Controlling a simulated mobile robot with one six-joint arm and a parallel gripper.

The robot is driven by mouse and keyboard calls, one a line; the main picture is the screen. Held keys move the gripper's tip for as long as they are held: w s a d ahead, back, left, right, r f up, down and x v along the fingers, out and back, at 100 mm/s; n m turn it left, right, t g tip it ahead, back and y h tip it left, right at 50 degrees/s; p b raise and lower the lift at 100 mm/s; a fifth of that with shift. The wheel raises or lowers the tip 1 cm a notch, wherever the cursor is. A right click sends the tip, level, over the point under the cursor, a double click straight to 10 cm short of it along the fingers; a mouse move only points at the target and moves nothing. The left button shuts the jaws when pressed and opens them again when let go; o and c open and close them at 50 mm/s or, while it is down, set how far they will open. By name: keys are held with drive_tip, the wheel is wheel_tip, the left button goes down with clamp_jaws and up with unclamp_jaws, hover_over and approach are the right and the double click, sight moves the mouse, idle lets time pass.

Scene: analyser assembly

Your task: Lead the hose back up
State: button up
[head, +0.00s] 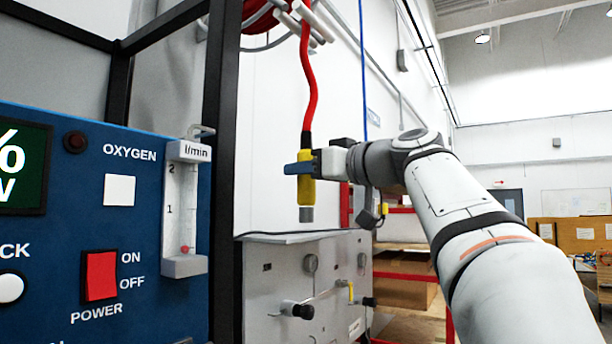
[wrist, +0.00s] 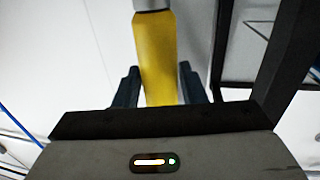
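The red hose (head: 309,85) hangs from a reel at the top with a slight bend. It ends in a black sleeve and a yellow connector (head: 306,192) with a grey metal tip pointing down. My gripper (head: 299,169) reaches in from the right, its blue finger across the upper part of the yellow connector. The connector hangs nearly upright in the air. The far finger is hidden in the head view.
The red reel (head: 262,14) with light rods is above, cut off by the picture's edge. A blue oxygen panel (head: 140,240) and a black frame post (head: 222,170) stand at left. A grey cabinet (head: 285,262) with knobs is below the connector. A thin blue line hangs behind.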

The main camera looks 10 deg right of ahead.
drive_tip(key=shift+o, duration=1.3)
drive_tip(key=shift+w+a+f, duration=0.1)
drive_tip(key=shift+f, duration=0.1)
drive_tip(key=shift+s+d+f+b, duration=0.1)
drive_tip(key=shift+s+d+b, duration=0.2)
drive_tip(key=b+v, duration=0.2)
drive_tip(key=v, duration=0.5)
